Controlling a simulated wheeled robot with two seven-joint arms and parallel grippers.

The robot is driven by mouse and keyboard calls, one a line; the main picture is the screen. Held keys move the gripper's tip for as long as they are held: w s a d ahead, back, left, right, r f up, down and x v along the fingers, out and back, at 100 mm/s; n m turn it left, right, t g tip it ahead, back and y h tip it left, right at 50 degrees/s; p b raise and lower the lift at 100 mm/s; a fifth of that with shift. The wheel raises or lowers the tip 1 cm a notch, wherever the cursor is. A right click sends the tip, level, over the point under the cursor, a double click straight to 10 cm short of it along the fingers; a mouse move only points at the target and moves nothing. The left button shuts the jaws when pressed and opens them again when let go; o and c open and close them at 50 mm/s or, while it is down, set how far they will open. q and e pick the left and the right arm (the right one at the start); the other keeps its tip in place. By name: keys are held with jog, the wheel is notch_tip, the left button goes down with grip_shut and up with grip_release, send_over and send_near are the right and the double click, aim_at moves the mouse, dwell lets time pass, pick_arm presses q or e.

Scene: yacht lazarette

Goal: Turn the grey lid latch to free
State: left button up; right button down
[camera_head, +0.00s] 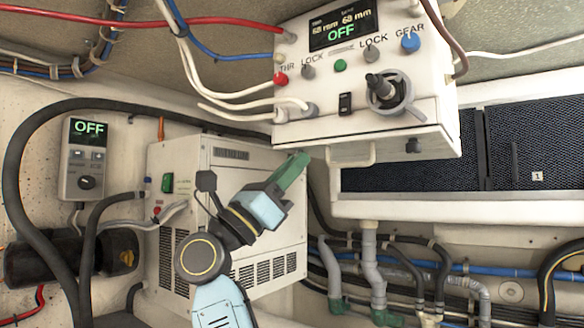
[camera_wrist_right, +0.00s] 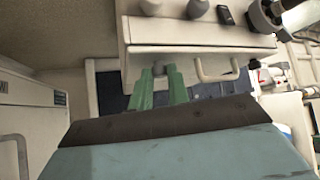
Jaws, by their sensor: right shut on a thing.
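A white control box (camera_head: 360,115) hangs at the top centre, with a lit "OFF" display and several knobs. My right gripper (camera_head: 300,158) reaches up to the lower left of its front. In the right wrist view, the green fingers of this gripper (camera_wrist_right: 158,78) are shut on the small grey latch (camera_wrist_right: 158,73) at the box's lower edge. The fingers mostly hide the latch, so its turn angle cannot be told. In the head view the gripper covers that spot. My left gripper is not in view.
A white loop handle (camera_head: 352,158) sticks out beside the gripper, with a dark knob (camera_head: 413,146) further right. A white vented cabinet (camera_head: 230,185) stands behind my arm. Cables and pipes (camera_head: 370,260) run below. A small "OFF" panel (camera_head: 86,160) is at left.

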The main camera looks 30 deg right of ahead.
jog(key=shift+w+d+m+g+y+p, duration=0.25)
jog(key=shift+m+g+y+p, duration=0.95)
jog(key=shift+m+g+y, duration=2.1)
jog(key=shift+w+d+m+g+y+p, duration=0.25)
jog(key=shift+m+g+y+p, duration=1.35)
jog(key=shift+g+y, duration=3.15)
jog(key=shift+w+d+m+g+y+p, duration=0.25)
jog(key=shift+m+g+y+p, duration=0.6)
jog(key=shift+m+g+y, duration=3)
jog(key=shift+n+g, duration=0.6)
jog(key=shift+n, duration=0.25)
jog(key=c, duration=1.3)
grip_release()
jog(key=shift+c, duration=0.2)
jog(key=shift+f, duration=0.1)
